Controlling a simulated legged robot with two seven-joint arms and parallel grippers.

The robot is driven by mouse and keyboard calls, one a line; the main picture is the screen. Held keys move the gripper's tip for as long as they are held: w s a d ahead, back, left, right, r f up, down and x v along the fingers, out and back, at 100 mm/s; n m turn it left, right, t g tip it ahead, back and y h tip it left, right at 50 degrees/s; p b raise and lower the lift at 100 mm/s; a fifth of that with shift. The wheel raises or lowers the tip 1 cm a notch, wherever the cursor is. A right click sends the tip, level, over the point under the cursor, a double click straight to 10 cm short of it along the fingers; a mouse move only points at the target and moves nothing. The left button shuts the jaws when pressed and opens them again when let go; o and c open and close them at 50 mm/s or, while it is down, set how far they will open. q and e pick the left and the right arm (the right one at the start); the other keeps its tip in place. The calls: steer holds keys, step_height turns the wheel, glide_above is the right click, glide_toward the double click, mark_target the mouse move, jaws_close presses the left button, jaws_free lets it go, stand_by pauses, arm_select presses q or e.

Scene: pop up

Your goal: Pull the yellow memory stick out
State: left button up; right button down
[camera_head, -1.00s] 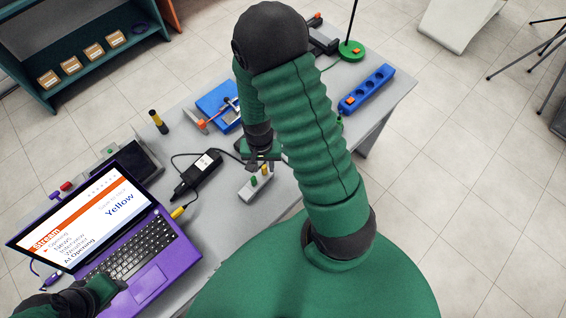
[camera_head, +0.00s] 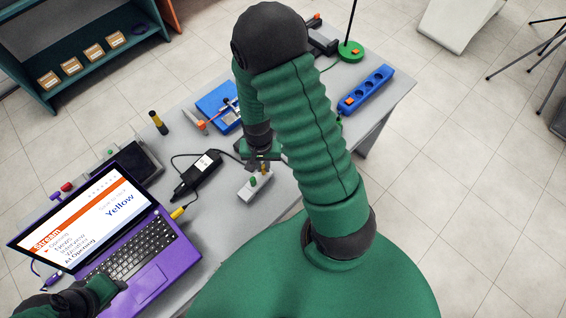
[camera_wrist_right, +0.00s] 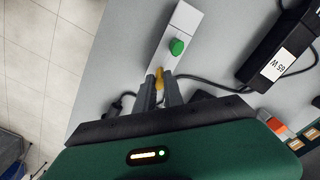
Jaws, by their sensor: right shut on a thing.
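A pale grey block (camera_head: 251,190) with a green knob (camera_head: 253,181) lies on the table, right of the laptop. A small yellow piece (camera_head: 264,170), likely the memory stick, stands at its far end. My right gripper (camera_head: 258,166) is over that end. In the right wrist view, its two dark fingers (camera_wrist_right: 161,88) are shut on the yellow piece (camera_wrist_right: 159,79), beside the block (camera_wrist_right: 181,25) and green knob (camera_wrist_right: 177,46). The yellow piece's lower end is hidden. My left gripper (camera_head: 118,286) is by the laptop's front edge; its jaws are unclear.
A black power adapter (camera_head: 203,167) lies close to the block. A blue power strip (camera_head: 367,89) and a blue tray (camera_head: 217,103) are further back.

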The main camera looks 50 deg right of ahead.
steer(key=shift+r+p, duration=0.7)
steer(key=shift+r, duration=0.1)
step_height(320, 180, up, 5)
steer(key=p, duration=0.4)
steer(key=shift+p, duration=0.3)
steer(key=shift+f, duration=0.15)
